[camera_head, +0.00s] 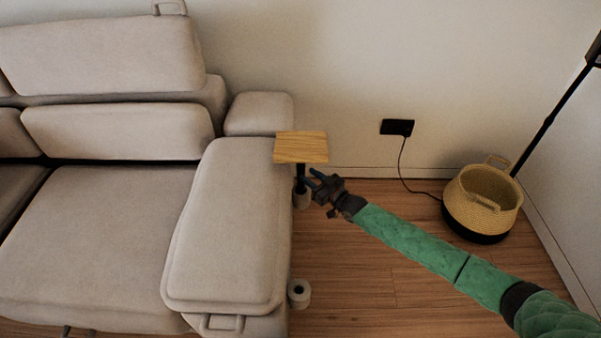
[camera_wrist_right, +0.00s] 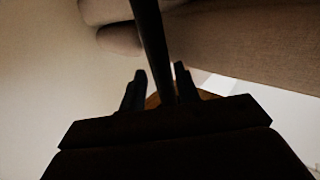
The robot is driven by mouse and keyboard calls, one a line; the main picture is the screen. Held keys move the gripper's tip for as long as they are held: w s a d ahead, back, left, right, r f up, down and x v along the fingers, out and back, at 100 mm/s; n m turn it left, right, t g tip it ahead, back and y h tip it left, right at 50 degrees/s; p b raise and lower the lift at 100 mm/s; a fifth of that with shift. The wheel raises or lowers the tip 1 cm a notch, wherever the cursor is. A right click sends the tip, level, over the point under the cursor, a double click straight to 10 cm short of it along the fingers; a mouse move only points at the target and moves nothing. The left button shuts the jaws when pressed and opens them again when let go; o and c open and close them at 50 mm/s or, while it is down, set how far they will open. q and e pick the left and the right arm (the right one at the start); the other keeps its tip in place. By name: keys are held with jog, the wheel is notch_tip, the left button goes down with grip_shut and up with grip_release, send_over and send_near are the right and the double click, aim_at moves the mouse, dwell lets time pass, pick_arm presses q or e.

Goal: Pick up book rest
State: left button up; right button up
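The book rest is a small light-wood top (camera_head: 301,147) on a dark upright post (camera_head: 300,178), standing beside the sofa's arm. My right gripper (camera_head: 314,180) is at the post, just below the wooden top, on its right side. In the right wrist view the dark post (camera_wrist_right: 152,38) runs between the two fingers of my right gripper (camera_wrist_right: 160,82). The fingers are apart, with gaps showing on both sides of the post. The foot of the post is partly hidden. My left gripper is out of view.
A beige sofa (camera_head: 222,220) stands close on the left. A woven basket (camera_head: 482,205) sits on the wood floor (camera_head: 370,280) at right, near a dark lamp pole (camera_head: 547,122). A black wall socket (camera_head: 397,127) has a cord. Floor in front is mostly clear.

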aim_at(304, 171)
jog(key=shift+x, duration=1.75)
jog(key=shift+c, duration=0.4)
grip_shut()
jog(key=shift+r, duration=0.2)
